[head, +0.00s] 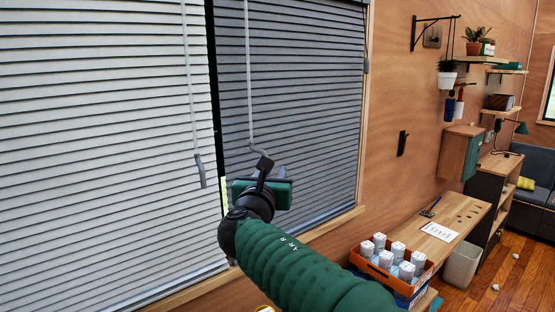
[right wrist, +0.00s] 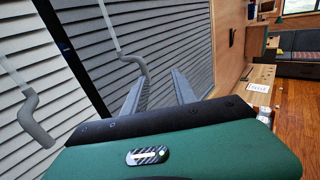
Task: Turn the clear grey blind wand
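A light grey blind wand (head: 248,75) hangs in front of the darker right-hand blind. Its bent crank end reaches down to my right gripper (head: 266,166). In the right wrist view this wand (right wrist: 110,25) hangs ahead of the fingers, and its crank end lies by the tip of the left finger. The right gripper (right wrist: 159,77) is open there, with a clear gap between its fingers. I cannot tell whether a finger touches the wand. A second grey wand (head: 190,90) hangs in front of the left-hand blind, left of the gripper. My left gripper is out of view.
The left blind (head: 90,150) and right blind (head: 310,90) are lowered over the window. A wooden desk (head: 447,229) and an orange crate (head: 357,262) of white-capped containers stand at lower right. Wall shelves with plants are further right.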

